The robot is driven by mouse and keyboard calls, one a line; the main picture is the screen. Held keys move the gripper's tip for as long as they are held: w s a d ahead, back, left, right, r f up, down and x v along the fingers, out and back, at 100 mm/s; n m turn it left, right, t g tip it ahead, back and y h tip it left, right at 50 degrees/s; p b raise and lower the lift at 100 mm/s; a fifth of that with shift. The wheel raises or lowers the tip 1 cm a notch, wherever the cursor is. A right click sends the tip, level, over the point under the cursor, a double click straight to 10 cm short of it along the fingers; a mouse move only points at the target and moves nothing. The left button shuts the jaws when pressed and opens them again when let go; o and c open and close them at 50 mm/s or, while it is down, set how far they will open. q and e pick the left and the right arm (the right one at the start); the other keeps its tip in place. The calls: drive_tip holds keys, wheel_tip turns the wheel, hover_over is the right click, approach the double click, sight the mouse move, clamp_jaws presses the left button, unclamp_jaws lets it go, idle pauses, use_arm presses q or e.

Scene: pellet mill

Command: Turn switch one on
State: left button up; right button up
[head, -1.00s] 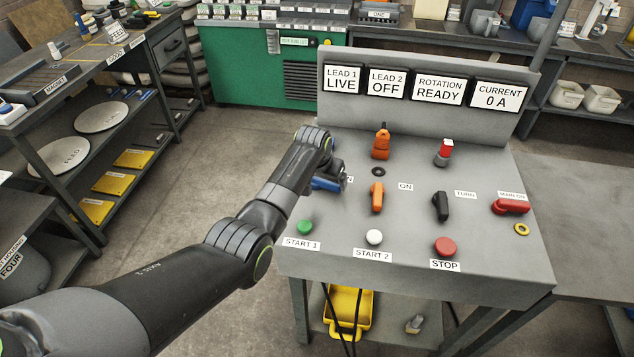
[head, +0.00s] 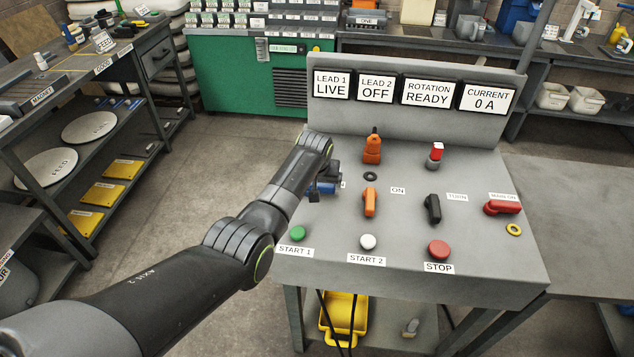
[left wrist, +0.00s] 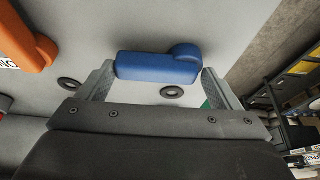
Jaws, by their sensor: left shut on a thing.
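A blue switch handle (left wrist: 158,67) sits on the sloped grey panel (head: 470,265), at its left side. My left gripper (left wrist: 160,85) is shut on this handle, one finger at each end in the left wrist view. In the head view my left arm covers part of the blue handle (head: 327,188), and the fingers are mostly hidden. The label beside it is largely covered. An orange switch handle (head: 370,202) stands to its right, near an ON label (head: 398,190). The display above reads LEAD 1 LIVE (head: 332,85). My right gripper is out of view.
Other displays read LEAD 2 OFF (head: 376,88), ROTATION READY and CURRENT 0 A. The panel also bears a black handle (head: 433,208), a red handle (head: 502,207), a green button (head: 297,233), a white button (head: 367,241) and a red STOP button (head: 438,249).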

use_arm(q)
drive_tip(key=o, duration=1)
drive_tip(key=shift+d, duration=0.3)
drive_tip(key=shift+o, duration=1)
drive_tip(key=shift+d, duration=0.15)
drive_tip(key=shift+r, duration=0.1)
drive_tip(key=shift+v, duration=0.85)
drive_tip(key=b+v, duration=0.1)
drive_tip(key=v, duration=1.4)
drive_tip(key=shift+s+r, duration=0.2)
drive_tip(key=shift+f, duration=0.1)
